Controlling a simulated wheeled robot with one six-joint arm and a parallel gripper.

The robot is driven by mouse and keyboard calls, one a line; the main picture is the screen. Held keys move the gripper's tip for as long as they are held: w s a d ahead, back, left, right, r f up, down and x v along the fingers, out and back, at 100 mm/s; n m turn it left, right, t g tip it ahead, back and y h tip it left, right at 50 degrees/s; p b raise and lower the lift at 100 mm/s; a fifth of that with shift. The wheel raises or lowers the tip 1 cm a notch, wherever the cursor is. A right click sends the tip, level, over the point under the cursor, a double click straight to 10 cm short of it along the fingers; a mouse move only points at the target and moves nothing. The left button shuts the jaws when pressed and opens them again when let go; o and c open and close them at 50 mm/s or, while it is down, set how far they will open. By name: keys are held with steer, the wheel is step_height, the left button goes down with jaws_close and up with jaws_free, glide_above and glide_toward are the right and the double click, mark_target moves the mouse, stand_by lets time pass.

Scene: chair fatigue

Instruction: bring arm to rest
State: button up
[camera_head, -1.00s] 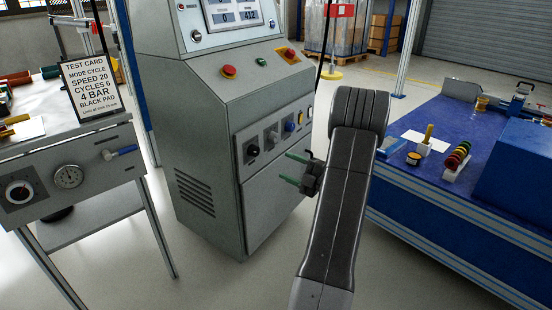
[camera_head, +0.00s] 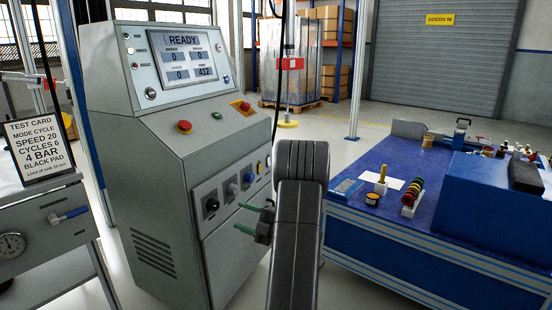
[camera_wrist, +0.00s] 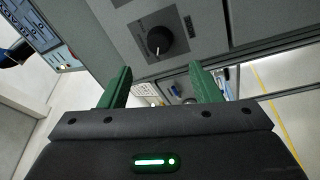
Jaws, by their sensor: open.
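My gripper (camera_head: 243,217) is at the middle of the head view, in front of the grey control cabinet (camera_head: 165,185). Its two green fingers point left toward the cabinet's front panel of knobs. In the wrist view my gripper (camera_wrist: 160,88) shows its green fingers spread apart with nothing between them. A black rotary knob (camera_wrist: 159,40) on the grey panel lies beyond the fingertips there. Whether the fingers touch the cabinet cannot be told, but I see no contact.
A blue workbench (camera_head: 400,243) with small parts stands right. A bench with a gauge (camera_head: 10,246) and a test card (camera_head: 38,148) stands left. The cabinet carries a red button (camera_head: 184,127) and a screen (camera_head: 186,58) reading READY. Open floor lies behind, before the shutter (camera_head: 436,70).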

mark_target(216, 207)
steer(key=b+x, duration=0.2)
steer(key=x, duration=0.7)
steer(key=shift+a, duration=0.1)
steer(key=shift+r, duration=0.1)
